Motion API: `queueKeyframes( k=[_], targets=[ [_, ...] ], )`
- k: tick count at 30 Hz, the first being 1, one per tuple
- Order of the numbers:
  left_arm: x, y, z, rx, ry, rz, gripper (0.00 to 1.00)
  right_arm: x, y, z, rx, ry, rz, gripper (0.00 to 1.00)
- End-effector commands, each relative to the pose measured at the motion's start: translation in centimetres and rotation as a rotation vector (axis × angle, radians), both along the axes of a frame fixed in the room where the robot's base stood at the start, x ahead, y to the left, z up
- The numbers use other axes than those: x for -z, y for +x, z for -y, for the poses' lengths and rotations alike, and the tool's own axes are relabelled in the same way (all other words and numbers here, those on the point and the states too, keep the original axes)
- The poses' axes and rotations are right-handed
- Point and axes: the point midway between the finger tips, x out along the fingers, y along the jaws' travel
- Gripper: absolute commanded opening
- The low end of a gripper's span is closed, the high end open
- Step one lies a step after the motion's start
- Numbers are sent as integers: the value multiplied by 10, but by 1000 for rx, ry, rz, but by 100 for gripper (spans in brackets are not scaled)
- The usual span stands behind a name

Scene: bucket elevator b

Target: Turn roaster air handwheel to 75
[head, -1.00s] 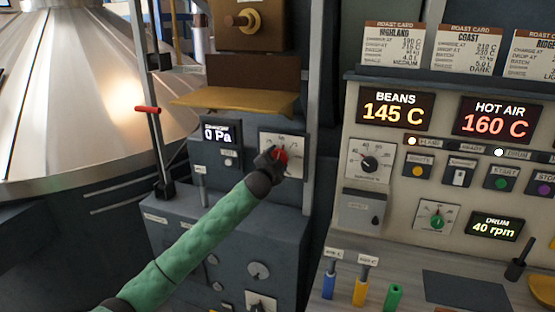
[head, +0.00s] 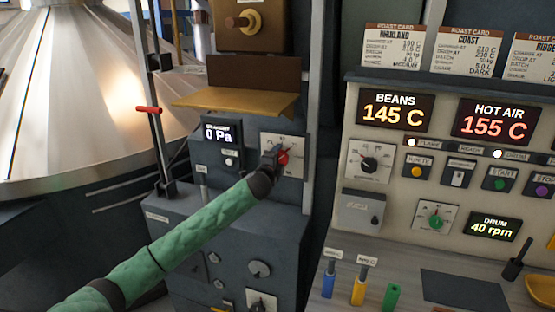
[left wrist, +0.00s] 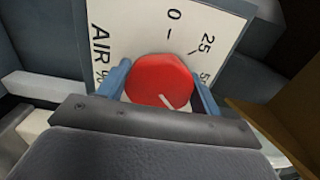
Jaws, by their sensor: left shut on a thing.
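The roaster air handwheel is a red knob (head: 282,157) on a white dial plate (head: 297,142) on the grey cabinet. In the left wrist view the red knob (left wrist: 160,82) carries a pale pointer line near its lower edge. The plate (left wrist: 140,30) there reads AIR %, with marks 0 and 25 and part of another number. My left gripper (head: 276,158) is at the dial, its blue fingers (left wrist: 161,92) on both sides of the knob and shut on it. The gripper hides the lower part of the dial, so the exact setting cannot be read. My right gripper is not in view.
A brass-coloured shelf (head: 235,103) juts out above the dial. A display reading 0 Pa (head: 217,132) is just left of it. The control panel (head: 400,150) stands to the right, showing BEANS 145 C and HOT AIR 155 C. A red-handled lever (head: 148,109) stands at left.

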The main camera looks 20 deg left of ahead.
Motion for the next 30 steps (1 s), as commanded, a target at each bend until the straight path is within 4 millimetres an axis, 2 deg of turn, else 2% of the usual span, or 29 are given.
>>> queueKeyframes(
  k=[11,12,15,24,28,30],
  targets=[
    [2,0,1,1,4,-3,42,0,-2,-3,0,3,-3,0],
    [2,0,1,1,4,-3,68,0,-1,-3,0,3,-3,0],
    [2,0,1,1,4,-2,86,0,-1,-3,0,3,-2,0],
    [1,-1,0,0,4,-1,86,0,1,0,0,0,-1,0],
    [3,-8,0,1,5,0,86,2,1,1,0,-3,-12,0],
    [4,-14,-1,0,5,-1,86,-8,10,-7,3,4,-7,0]
  ],
)
